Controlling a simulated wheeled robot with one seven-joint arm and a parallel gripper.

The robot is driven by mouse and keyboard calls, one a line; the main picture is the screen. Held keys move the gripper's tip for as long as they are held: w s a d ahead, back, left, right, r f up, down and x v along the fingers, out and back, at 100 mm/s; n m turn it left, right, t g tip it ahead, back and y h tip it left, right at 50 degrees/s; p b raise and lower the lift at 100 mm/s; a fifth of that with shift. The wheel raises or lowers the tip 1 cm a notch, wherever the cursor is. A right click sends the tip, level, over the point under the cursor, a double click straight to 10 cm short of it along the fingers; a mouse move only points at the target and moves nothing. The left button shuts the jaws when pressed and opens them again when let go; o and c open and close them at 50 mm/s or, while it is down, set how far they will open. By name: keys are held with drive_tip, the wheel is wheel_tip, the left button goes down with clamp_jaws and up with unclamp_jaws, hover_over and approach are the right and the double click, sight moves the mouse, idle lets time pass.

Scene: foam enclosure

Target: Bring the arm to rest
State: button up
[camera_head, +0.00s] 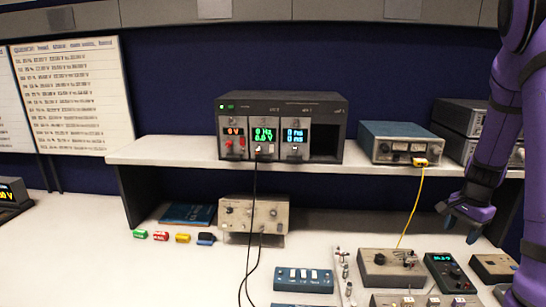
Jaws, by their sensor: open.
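My purple arm comes down along the right edge of the head view. My gripper (462,222) hangs at its lower end, pointing down, with dark blue-grey fingers. It is open and I see nothing held in it. It appears in front of the shelf's right end and above the devices on the bench. How far it is above them I cannot tell.
A white shelf (190,153) carries a black rack instrument (328,105), a blue box (372,144) and grey units. On the bench (190,275) are a beige box (253,217), a blue switch box (303,279), a knob box (390,268), a dark meter (448,273) and cables.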

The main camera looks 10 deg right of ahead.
drive_tip(key=s+a+r+n+t, duration=0.15)
drive_tip(key=a+r+n, duration=0.25)
drive_tip(key=a+r, duration=0.4)
drive_tip(key=s+a+r+n+t, duration=0.1)
drive_tip(key=s+a+r+n, duration=0.2)
drive_tip(key=a+r, duration=0.5)
drive_tip(key=s+a+r+n+t, duration=0.1)
drive_tip(key=s+a+r+n, duration=0.2)
drive_tip(key=s+a, duration=0.3)
drive_tip(key=s+a+r+n+t, duration=0.1)
drive_tip(key=s+a+r+n, duration=0.3)
drive_tip(key=s, duration=0.5)
drive_tip(key=shift+a+n, duration=0.6)
drive_tip(key=shift+a, duration=0.3)
drive_tip(key=shift+w+r, duration=0.1)
drive_tip(key=shift+w, duration=0.05)
